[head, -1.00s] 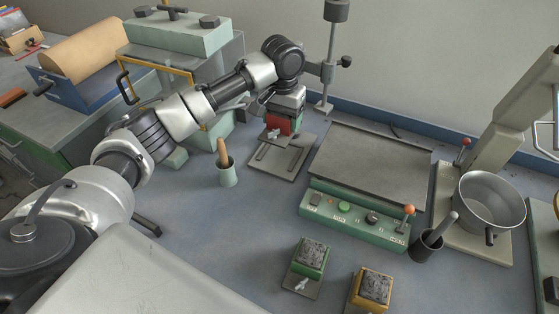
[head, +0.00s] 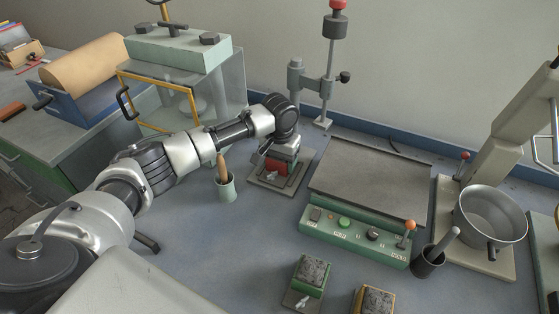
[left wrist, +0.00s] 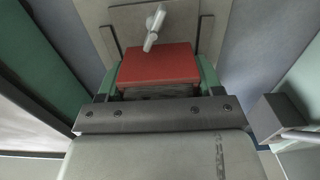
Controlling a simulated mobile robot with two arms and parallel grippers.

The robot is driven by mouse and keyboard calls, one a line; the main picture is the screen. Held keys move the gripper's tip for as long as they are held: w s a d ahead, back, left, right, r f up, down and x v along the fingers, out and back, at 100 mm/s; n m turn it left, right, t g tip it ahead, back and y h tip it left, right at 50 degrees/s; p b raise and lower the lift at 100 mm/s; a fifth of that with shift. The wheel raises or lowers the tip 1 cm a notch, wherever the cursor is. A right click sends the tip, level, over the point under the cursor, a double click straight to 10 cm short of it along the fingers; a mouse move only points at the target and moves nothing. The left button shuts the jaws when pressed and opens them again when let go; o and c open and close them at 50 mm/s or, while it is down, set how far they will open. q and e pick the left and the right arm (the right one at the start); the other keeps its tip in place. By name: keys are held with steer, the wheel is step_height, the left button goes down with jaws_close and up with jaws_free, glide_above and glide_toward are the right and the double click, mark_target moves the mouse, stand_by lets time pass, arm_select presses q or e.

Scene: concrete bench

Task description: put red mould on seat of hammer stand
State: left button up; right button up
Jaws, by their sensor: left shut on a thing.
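The red mould (head: 275,168) is a red block with a small metal wing clamp at its front. It also shows in the left wrist view (left wrist: 160,64). My left gripper (head: 284,149) points down and is shut on it from above. The hammer stand (head: 327,82) has an upright rod with a dark weight and red knob on top. The mould is over the flat plate (head: 259,181) at its foot, low and close to it. I cannot tell whether the mould rests on the plate or hangs just above it. My right gripper is not in view.
A cup with a wooden-handled tool (head: 226,188) stands close left of the plate. A flat-topped green machine (head: 355,238) is close to the right. A green mould (head: 313,275) and a yellow mould (head: 375,300) are in front. A metal pot (head: 490,215) stands at right.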

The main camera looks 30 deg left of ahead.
arm_select(q)
steer(key=o, duration=1.4)
steer(key=shift+o, duration=0.2)
step_height(320, 180, up, 12)
